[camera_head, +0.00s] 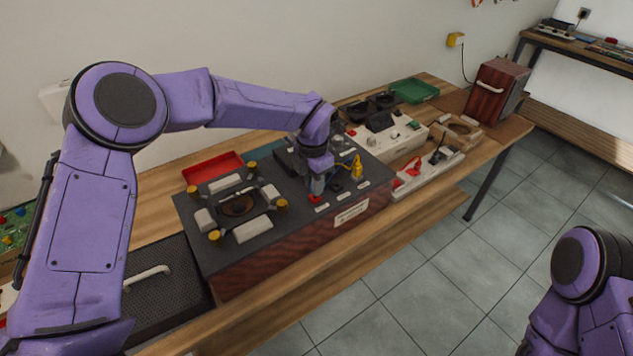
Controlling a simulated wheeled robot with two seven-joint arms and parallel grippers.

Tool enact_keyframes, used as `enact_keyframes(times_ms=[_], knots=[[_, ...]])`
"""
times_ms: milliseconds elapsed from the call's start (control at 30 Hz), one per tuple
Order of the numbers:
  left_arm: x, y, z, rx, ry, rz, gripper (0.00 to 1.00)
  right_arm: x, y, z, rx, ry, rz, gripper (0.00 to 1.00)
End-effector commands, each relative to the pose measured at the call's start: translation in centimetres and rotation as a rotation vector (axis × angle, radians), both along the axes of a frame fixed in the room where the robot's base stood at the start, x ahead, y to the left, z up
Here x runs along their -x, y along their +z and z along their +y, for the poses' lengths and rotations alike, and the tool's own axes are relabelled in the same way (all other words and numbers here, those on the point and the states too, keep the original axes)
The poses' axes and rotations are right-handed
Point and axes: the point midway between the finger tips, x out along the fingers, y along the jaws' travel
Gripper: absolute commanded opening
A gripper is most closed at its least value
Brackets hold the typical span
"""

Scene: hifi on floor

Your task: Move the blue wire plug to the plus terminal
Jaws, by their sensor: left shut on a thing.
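My left gripper (317,190) reaches down over the right part of a dark-topped wooden unit (245,282) on the bench. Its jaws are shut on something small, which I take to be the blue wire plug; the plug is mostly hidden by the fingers. A thin bluish wire (333,175) shows beside the fingers. A red terminal (314,199) is just below the fingertips; I cannot tell whether the plug touches it. A dark terminal (337,187) is to its right. I cannot read any plus mark. My right arm shows at the lower right, its gripper out of view.
A yellow clip or cable (356,168) stands right of the gripper. The unit's left part has a round recess with pale blocks and yellow knobs. A red tray (213,168), a green tray (413,90) and other devices crowd the bench (440,190). The floor in front is clear.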

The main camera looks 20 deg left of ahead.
Motion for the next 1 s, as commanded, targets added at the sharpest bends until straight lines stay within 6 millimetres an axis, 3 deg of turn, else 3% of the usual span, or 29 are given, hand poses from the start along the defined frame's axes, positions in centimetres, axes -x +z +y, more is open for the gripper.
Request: enact_keyframes(times_ms=[1000], knots=[[0.0,-0.96,-0.01,0.001,0.0,0.0,0.0,-0.01,-0.4,0.0,0.0,0.0,0.0,0.43]])
